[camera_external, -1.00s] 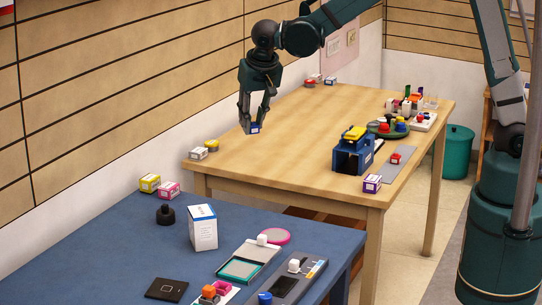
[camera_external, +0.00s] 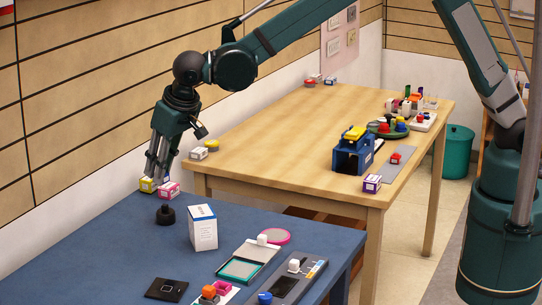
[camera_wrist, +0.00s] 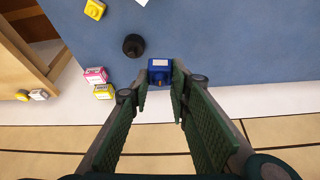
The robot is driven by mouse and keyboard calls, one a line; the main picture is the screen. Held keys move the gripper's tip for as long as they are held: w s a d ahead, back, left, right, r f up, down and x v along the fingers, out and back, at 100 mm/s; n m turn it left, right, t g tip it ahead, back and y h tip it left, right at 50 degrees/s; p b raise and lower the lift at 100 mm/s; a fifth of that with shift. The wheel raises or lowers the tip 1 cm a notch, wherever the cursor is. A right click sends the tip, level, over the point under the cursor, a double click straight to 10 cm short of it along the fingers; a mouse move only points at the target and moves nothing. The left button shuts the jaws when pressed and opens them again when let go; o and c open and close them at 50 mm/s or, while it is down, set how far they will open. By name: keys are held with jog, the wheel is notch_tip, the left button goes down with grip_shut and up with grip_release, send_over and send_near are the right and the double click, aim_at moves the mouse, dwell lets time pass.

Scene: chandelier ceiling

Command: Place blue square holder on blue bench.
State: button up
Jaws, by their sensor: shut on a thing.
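The blue square holder (camera_wrist: 159,68) shows in the wrist view between the fingertips of my gripper (camera_wrist: 160,84), with a pale label on its side. My gripper is shut on it. In the external view my gripper (camera_external: 153,178) points down at the far left edge of the blue bench (camera_external: 120,240), near the wall. The holder is hidden there or too small to make out. In the wrist view it appears over the blue bench top (camera_wrist: 225,40), close to the wall-side edge. I cannot tell whether it touches the surface.
A yellow box (camera_external: 146,185) and a pink box (camera_external: 170,190) sit beside my fingers. A black round knob (camera_external: 165,214) and a white box (camera_external: 203,228) stand nearby. The wooden table (camera_external: 270,125) is behind. The bench's left part is bare.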

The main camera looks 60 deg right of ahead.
jog(key=a+n, duration=0.1)
jog(key=a, duration=0.8)
jog(key=shift+y, duration=0.3)
jog(key=shift+s+d+f, duration=0.1)
jog(key=shift+s+f, duration=0.15)
jog(key=shift+f, duration=1.25)
jog(key=shift+s+d+f, duration=0.1)
jog(key=shift+s+f, duration=0.1)
jog(key=shift+f, duration=1.25)
jog(key=shift+f+b, duration=0.3)
jog(key=shift+f, duration=2.85)
jog(key=shift+f, duration=1.85)
jog(key=shift+f+b, duration=0.15)
jog(key=shift+b, duration=0.2)
